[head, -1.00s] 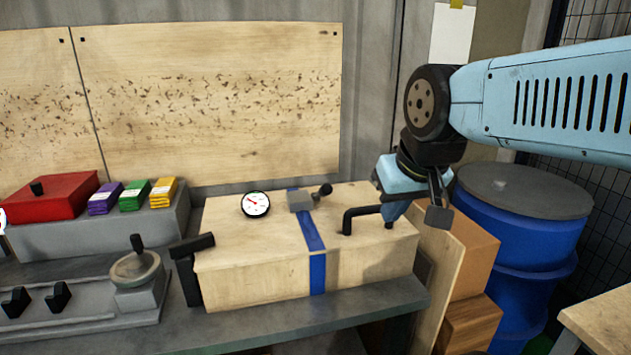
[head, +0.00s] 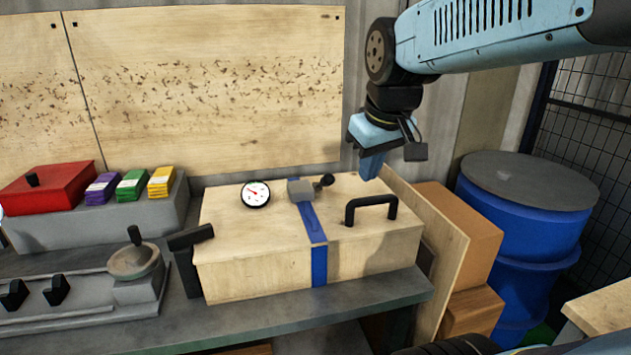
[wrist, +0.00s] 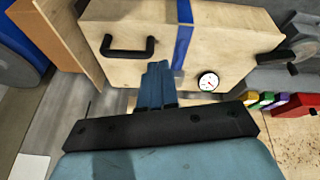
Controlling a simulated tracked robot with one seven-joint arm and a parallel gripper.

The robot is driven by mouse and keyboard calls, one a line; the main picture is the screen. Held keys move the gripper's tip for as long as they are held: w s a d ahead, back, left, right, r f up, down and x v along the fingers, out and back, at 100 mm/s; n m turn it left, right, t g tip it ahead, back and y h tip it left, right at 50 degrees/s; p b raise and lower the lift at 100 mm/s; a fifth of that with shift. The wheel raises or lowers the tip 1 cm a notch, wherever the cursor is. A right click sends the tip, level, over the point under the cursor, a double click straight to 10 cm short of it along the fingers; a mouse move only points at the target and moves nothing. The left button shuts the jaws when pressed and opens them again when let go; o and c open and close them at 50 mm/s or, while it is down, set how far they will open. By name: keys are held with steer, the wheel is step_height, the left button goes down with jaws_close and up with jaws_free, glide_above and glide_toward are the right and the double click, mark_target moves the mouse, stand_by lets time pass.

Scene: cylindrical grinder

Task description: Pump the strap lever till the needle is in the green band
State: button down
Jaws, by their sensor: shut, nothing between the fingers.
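A plywood crate (head: 250,275) stands on the grey bench with a blue strap (head: 313,229) around it. The strap's ratchet (head: 300,190) is on top, its lever ending in a black knob (head: 327,180). A round white gauge (head: 256,194) with a red needle sits left of the ratchet; it also shows in the wrist view (wrist: 208,81). The needle points to the upper left; the green band is too small to place against it. My gripper (head: 371,170) is shut and empty, above the crate's back right, apart from the lever. In the wrist view, my fingers (wrist: 158,80) hide the ratchet and lever.
A black handle (head: 371,208) rises from the crate's right part. A black clamp (head: 190,250) stands at its left end. Cartons (head: 455,230) and a blue drum (head: 525,220) are at right.

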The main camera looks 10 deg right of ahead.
steer(key=w+n+g, duration=0.2)
steer(key=w+n, duration=0.3)
steer(key=w, duration=0.7)
steer(key=n+g+y, duration=0.1)
steer(key=n+g, duration=0.1)
steer(key=n, duration=0.2)
glide_toward(323, 183)
steer(key=shift+w+d+r, duration=0.1)
steer(key=shift+w+d, duration=0.15)
steer(key=shift+d, duration=0.25)
steer(key=shift+w+d, duration=0.2)
steer(key=shift+d, duration=0.3)
steer(key=shift+w+a+f, duration=0.1)
steer(key=shift+a+f, duration=0.05)
steer(key=shift+f, duration=1.6)
steer(key=shift+w+a+f, duration=0.1)
steer(key=shift+a+f, duration=0.1)
steer(key=shift+f, duration=1.55)
